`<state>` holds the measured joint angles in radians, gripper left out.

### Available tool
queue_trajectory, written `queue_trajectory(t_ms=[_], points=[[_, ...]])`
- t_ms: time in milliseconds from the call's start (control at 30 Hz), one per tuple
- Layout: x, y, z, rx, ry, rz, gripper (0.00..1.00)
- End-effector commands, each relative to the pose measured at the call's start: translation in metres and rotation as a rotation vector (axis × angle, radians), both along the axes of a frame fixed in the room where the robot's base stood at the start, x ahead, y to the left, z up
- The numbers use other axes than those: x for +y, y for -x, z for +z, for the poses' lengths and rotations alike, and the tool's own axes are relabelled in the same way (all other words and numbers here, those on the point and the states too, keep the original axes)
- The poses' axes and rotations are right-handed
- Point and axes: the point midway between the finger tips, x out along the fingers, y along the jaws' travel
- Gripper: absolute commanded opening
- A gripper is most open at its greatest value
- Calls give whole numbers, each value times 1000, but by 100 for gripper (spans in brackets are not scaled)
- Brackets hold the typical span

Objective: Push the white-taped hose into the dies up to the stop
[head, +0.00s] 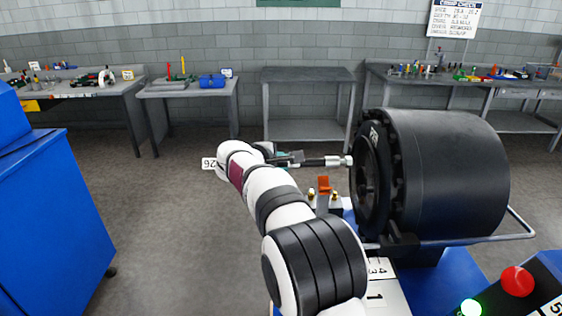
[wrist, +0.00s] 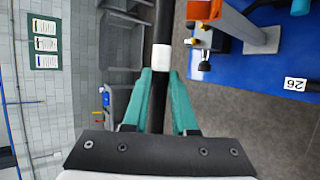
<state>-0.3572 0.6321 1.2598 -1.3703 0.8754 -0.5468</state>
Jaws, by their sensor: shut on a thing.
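A black hose (head: 314,162) runs level from my gripper toward the large black crimper (head: 445,170). The white tape band (wrist: 161,57) sits on the hose just beyond the fingertips. The dies' inside and any stop are hidden in the head view.
An orange part (head: 324,186) on a stand is below the hose, left of the crimper. A blue cabinet (head: 40,210) stands at left. Benches line the back wall; the floor between is clear.

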Motion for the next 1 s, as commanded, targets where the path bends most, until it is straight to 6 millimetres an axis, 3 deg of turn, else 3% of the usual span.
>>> queue_trajectory(t_ms=[433,700,1000], points=[[-20,0,-55,3,2,0,0],[-55,0,-56,-1,1,-1,0],[-68,0,-57,0,0,0,0]])
